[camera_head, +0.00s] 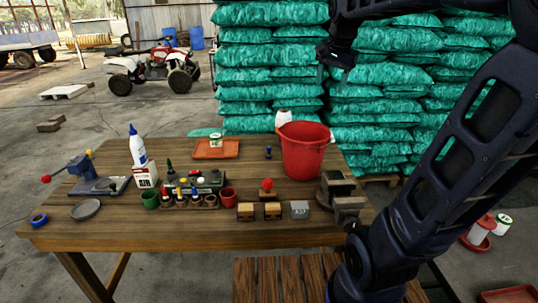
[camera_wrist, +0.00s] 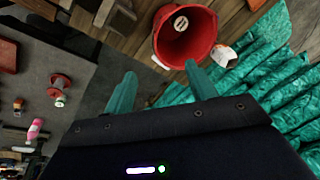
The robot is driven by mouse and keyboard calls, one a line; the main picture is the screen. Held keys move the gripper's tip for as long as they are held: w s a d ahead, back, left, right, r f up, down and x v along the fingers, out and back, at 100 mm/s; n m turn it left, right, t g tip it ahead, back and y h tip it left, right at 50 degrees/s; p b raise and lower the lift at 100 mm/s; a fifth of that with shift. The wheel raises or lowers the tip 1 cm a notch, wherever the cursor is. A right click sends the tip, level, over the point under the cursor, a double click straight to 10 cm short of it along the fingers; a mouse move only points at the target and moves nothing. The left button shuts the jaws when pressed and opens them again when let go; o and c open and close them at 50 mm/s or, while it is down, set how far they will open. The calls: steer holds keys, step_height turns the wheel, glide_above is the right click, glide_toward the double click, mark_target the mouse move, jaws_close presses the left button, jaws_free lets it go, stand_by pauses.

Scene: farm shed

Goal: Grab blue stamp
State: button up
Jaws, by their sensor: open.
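A small dark blue upright object (camera_head: 268,152), which looks like the blue stamp, stands on the wooden table (camera_head: 100,229) between the orange tray and the red bucket. A low rack (camera_head: 190,205) nearer the front holds several small items with coloured tops, one of them blue; I cannot tell their kind. My gripper (camera_head: 323,62) is raised high in front of the sacks, well above the table and apart from the blue object. In the wrist view its teal fingers (camera_wrist: 160,69) are spread with nothing between them. I cannot make out the blue object there.
A red bucket (camera_head: 304,150) stands at the table's back right, also in the wrist view (camera_wrist: 160,40). A metal vise (camera_head: 337,188) is at the right edge. An orange tray (camera_head: 203,151) with a can lies left of the blue object. Stacked green sacks (camera_head: 270,70) rise behind.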

steer(key=w+a+m+g, duration=0.1)
steer(key=w+a+m, duration=0.25)
steer(key=w, duration=0.35)
steer(key=w+a+m, duration=0.3)
steer(key=w+a, duration=0.1)
steer(key=w, duration=0.4)
steer(key=m+g, duration=0.2)
steer(key=m, duration=0.4)
glide_above(269, 147)
step_height(269, 147, down, 7)
steer(key=f, duration=2.4)
steer(key=shift+w+d, duration=0.1)
steer(key=shift+d, duration=0.15)
steer(key=f, duration=0.9)
steer(key=shift+a+f, duration=0.25)
steer(key=shift+f, duration=0.1)
steer(key=c, duration=1.1)
